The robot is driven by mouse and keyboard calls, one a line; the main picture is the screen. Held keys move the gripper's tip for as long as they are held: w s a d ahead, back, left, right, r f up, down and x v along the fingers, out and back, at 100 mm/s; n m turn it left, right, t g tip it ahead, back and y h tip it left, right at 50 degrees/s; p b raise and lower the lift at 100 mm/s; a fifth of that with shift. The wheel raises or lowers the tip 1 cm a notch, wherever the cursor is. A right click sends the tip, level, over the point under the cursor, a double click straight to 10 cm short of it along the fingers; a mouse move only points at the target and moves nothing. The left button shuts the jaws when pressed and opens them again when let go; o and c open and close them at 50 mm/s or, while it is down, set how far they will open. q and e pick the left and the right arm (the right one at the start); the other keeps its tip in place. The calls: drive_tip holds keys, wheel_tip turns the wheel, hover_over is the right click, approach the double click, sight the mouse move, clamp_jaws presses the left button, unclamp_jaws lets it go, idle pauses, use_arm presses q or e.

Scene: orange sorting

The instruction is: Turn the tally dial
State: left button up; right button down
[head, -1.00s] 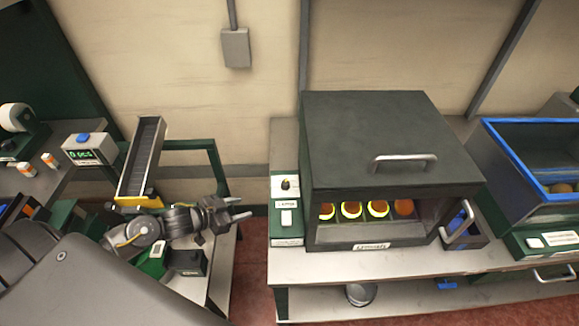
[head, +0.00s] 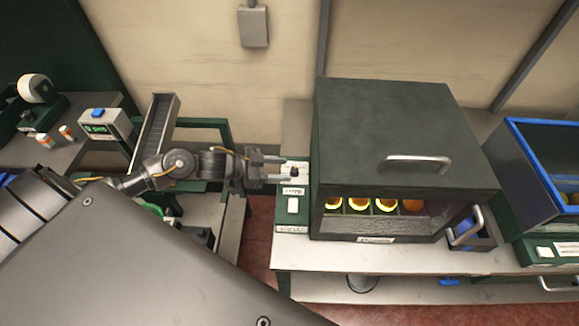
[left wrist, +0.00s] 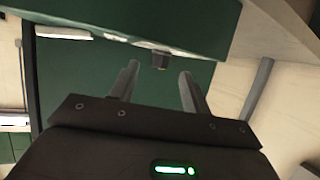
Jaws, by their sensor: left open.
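The dial, a small black knob (head: 294,172), is on the white and green control panel (head: 291,226) at the left side of the dark box. My left gripper (head: 284,170) is open, with its fingers pointing right at the knob. In the left wrist view, the dark knob (left wrist: 160,60) stands out from the green panel face (left wrist: 85,80), just past and between the open fingertips (left wrist: 159,76). I cannot tell whether the fingers touch it. My right gripper is not in view.
The dark box (head: 400,125) has a handle on top and oranges under yellow light inside. A blue-rimmed bin (head: 515,165) stands to its right. A counter with a green display (head: 100,127) and a sloping chute (head: 155,130) are at the left.

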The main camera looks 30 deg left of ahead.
sight(290, 172)
use_arm(q)
drive_tip(key=shift+x, duration=1.7)
drive_tip(key=c, duration=1)
drive_tip(key=shift+w+a+f+m+g+h+b, duration=0.1)
drive_tip(key=shift+m+g+h+b, duration=0.25)
drive_tip(key=shift+m+g+b, duration=0.15)
drive_tip(key=shift+w+a+f+m+g+h+b, duration=0.15)
drive_tip(key=shift+m+g+h+b, duration=0.2)
drive_tip(key=shift+m+g, duration=0.25)
drive_tip(key=shift+s+r+m+g+h+b, duration=0.1)
drive_tip(key=shift+r+m+g+h+b, duration=0.05)
drive_tip(key=shift+m+g+h+b, duration=0.3)
drive_tip(key=shift+d, duration=0.1)
